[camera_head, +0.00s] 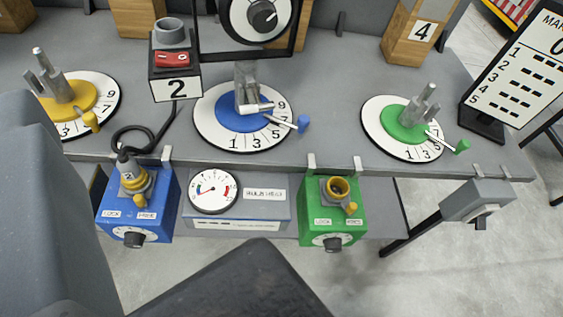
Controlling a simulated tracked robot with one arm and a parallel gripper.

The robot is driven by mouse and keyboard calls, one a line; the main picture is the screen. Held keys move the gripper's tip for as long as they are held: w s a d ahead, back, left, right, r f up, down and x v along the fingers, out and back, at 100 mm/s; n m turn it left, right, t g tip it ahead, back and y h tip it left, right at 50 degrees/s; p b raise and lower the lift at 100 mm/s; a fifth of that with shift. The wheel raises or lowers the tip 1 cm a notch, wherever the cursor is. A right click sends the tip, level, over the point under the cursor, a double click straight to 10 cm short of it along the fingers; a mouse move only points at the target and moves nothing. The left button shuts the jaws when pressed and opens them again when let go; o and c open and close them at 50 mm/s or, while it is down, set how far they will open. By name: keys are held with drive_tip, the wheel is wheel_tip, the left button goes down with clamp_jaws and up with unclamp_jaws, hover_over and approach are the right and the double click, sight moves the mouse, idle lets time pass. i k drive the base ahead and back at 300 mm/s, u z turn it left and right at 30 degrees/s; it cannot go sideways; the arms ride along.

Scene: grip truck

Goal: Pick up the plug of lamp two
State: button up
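The box of lamp two (175,70), marked 2 with a red switch, stands on the grey bench at upper left. A black cord (135,132) runs from it over the bench edge. Large dark grey parts of my own body fill the left and bottom. My gripper (235,283) seems to be among them, but its fingertips are not distinguishable. No contact with the plug shows.
A gauge panel (238,203) hangs right of the blue box, then a green box (333,212) with an empty-looking yellow socket. Blue (243,114), green (403,127) and yellow (72,101) dials with upright metal parts stand on the bench. Open floor lies in front.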

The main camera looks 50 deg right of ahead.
sight(131, 171)
drive_tip(key=u, duration=1.45)
drive_tip(key=k, duration=1.3)
drive_tip(key=z, duration=1.6)
